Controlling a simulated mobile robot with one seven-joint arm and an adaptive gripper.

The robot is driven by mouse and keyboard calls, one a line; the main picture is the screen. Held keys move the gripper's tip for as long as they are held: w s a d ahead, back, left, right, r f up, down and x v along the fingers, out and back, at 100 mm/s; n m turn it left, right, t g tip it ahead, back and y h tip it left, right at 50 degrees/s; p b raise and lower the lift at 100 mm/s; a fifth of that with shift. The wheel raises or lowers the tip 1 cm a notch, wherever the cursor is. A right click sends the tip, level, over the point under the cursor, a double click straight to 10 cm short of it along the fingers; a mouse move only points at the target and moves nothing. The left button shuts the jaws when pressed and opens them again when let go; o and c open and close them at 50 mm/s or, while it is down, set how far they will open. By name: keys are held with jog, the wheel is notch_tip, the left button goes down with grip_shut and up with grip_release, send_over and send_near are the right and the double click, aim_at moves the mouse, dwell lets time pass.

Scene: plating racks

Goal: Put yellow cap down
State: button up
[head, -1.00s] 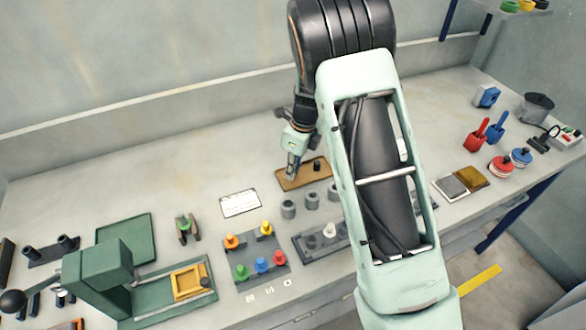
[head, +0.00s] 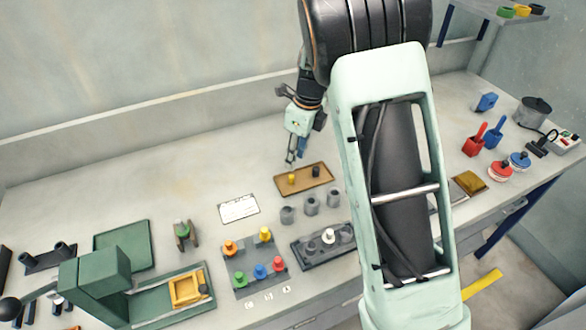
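A small yellow cap (head: 291,179) stands on the left part of the brown tray (head: 318,184), next to a dark cap (head: 315,171). My gripper (head: 290,164) hangs just above and behind the yellow cap, its fingers pointing down. No object shows between the fingers, and the cap appears apart from them. The fingers are small in this view, but a gap seems to show between them. Another yellow-topped piece (head: 265,234) stands in the grey rack (head: 240,278) nearer the front.
Grey cylinders (head: 311,204) and a dark rack with a white-topped piece (head: 328,236) stand in front of the tray. A white card (head: 238,208) lies to its left. The bench behind the tray is clear.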

jog(key=r, duration=0.4)
jog(key=shift+s+d, duration=0.1)
jog(key=shift+d, duration=0.2)
jog(key=shift+f, duration=0.1)
